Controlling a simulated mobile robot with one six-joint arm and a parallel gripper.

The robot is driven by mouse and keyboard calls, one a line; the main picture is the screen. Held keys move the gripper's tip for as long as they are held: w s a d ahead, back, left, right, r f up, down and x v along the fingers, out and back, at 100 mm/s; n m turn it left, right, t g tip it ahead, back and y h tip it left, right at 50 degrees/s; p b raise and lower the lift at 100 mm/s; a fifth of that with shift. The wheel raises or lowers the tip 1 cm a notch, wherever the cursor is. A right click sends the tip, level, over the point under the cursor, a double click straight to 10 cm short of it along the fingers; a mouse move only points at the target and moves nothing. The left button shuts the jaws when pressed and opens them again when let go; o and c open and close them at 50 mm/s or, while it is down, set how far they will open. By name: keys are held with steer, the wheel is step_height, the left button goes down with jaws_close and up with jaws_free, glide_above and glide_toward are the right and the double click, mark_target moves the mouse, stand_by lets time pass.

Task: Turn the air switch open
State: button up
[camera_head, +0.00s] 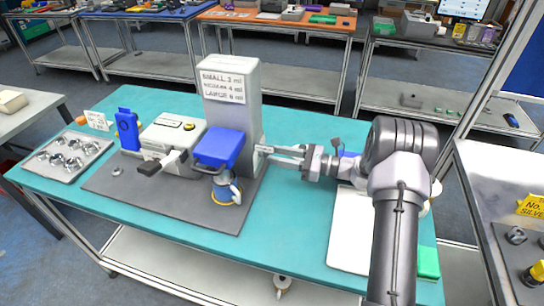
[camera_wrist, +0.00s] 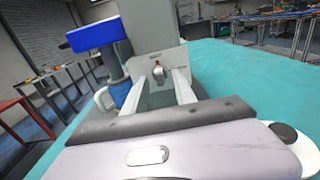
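The air switch (camera_wrist: 158,70) shows in the wrist view as a small knob with a red part, on a grey plate on the side of the tall machine. My gripper (camera_wrist: 160,85) is open and empty. Its two fingers point at the switch, one to each side, and the switch shows in the gap beyond the tips. In the head view my gripper (camera_head: 270,154) reaches from the right to the lower right side of the tall grey machine (camera_head: 229,100). The switch is too small to tell there, and its turned position is unclear.
A blue block (camera_head: 219,147) juts from the machine's front, above a blue-and-white jug (camera_head: 226,190). A grey box with a black handle (camera_head: 148,168) stands to the left, with a tray of metal parts (camera_head: 66,156). The teal table (camera_head: 285,225) is clear in front of my gripper.

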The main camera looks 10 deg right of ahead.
mark_target(265, 153)
steer(key=shift+x, duration=1.05)
jaws_close()
